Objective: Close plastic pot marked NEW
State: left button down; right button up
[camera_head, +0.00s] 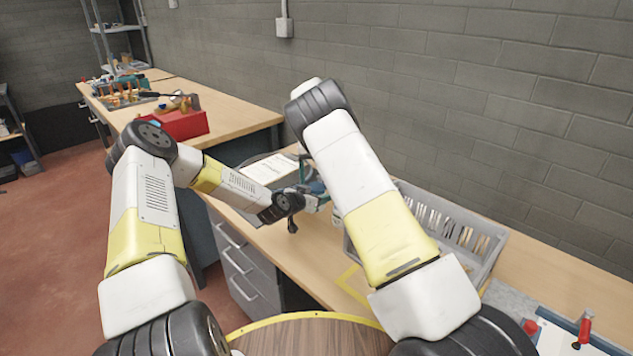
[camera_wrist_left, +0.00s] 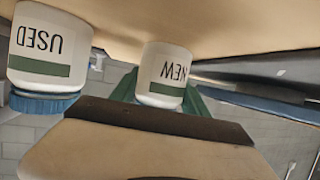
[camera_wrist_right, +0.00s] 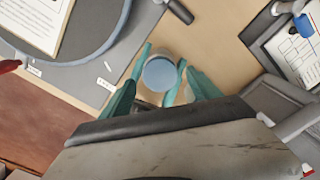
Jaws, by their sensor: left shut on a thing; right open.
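The white pot marked NEW (camera_wrist_left: 163,72) has a green band and shows upside down in the left wrist view. The green fingers of my left gripper (camera_wrist_left: 160,95) are either side of it, shut on it. Its top edge is partly hidden by the gripper. In the right wrist view a round blue lid (camera_wrist_right: 160,73) shows from above on or over the pot; I cannot tell how it is seated. My right gripper (camera_wrist_right: 158,88) is open, its teal fingers around the lid. In the head view my right arm hides most of both grippers. The pot marked USED (camera_wrist_left: 48,45) wears a blue lid.
A grey slotted bin (camera_head: 475,225) stands on the bench beside my right arm. A printed sheet (camera_head: 270,168) lies on a tray on the bench. A red box (camera_head: 180,124) is farther back. A sheet with drawings (camera_wrist_right: 300,45) shows at right in the right wrist view.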

jog(key=shift+r, duration=1.55)
jog(key=shift+c, duration=1.1)
jog(key=n, duration=0.6)
jog(key=shift+s, duration=0.3)
jog(key=shift+c, duration=0.3)
jog(key=n, duration=0.5)
jog(key=shift+s+g, duration=0.2)
jog(key=shift+g, duration=0.1)
jog(key=n, duration=0.5)
jog(key=shift+s+r, duration=0.1)
jog(key=shift+s, duration=0.05)
jog(key=n, duration=0.4)
jog(key=shift+r, duration=0.15)
jog(key=n, duration=1.2)
jog(key=shift+r+n, duration=0.3)
jog(key=shift+r, duration=0.05)
jog(key=n, duration=0.4)
jog(key=shift+w+r+n, duration=0.3)
jog(key=shift+r, duration=0.05)
jog(key=n, duration=0.2)
jog(key=r+n, duration=0.1)
jog(key=n, duration=0.3)
jog(key=shift+w+r+n, duration=0.15)
jog(key=shift+w+n, duration=0.15)
jog(key=shift+w, duration=0.05)
jog(key=shift+f, duration=4.05)
